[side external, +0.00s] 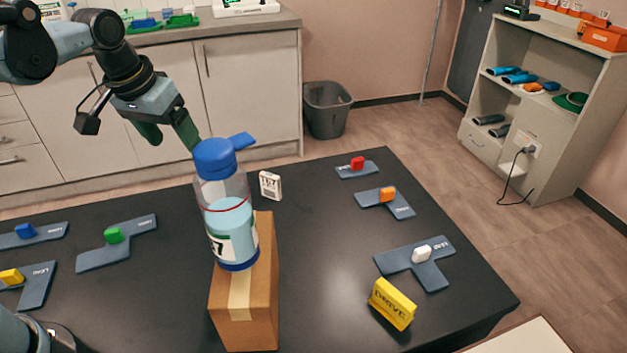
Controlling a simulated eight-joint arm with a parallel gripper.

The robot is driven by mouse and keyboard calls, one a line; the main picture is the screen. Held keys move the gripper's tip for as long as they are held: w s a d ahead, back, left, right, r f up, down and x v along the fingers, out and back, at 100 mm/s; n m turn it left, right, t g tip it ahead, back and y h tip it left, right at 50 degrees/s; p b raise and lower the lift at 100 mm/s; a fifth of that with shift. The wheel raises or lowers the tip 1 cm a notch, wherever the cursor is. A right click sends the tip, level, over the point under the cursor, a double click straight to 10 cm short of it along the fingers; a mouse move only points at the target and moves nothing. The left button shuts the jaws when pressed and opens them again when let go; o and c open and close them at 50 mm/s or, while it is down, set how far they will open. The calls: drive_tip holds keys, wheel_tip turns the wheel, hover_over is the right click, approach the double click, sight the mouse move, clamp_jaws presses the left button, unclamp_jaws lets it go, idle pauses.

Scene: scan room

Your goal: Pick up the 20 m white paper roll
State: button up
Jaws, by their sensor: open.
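I cannot make out a white paper roll for certain in the side external view. A small white block (270,186) with dark print stands upright on the black table (320,280), just behind a cardboard box. My gripper (170,140) is open and empty at the upper left, with its two green fingers apart. It is above the far side of the table, to the left of the white block and of a blue-capped bottle, and touches neither as far as I can see.
The clear bottle (228,215) with a blue cap and pale blue liquid stands on the cardboard box (240,310). A yellow block (392,304) stands at the right front. Several flat blue-grey pieces with coloured knobs lie at both sides. The table between box and right-hand pieces is clear.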

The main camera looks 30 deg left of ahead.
drive_tip(key=w+g, duration=0.1)
drive_tip(key=w, duration=0.1)
drive_tip(key=w+a+f+n+g, duration=0.1)
drive_tip(key=w, duration=0.1)
drive_tip(key=w+f+g, duration=0.1)
drive_tip(key=w, duration=0.2)
drive_tip(key=shift+a, duration=0.35)
drive_tip(key=shift+w+a+f+n+g, duration=0.1)
drive_tip(key=shift+w+f+n+g, duration=0.2)
drive_tip(key=shift+w, duration=0.1)
wheel_tip(320, 180, down, 6)
drive_tip(key=shift+f, duration=0.15)
drive_tip(key=shift+s+f, duration=0.15)
drive_tip(key=shift+f, duration=2.7)
drive_tip(key=c, duration=1.1)
drive_tip(key=shift+c, duration=0.5)
drive_tip(key=shift+r, duration=0.15)
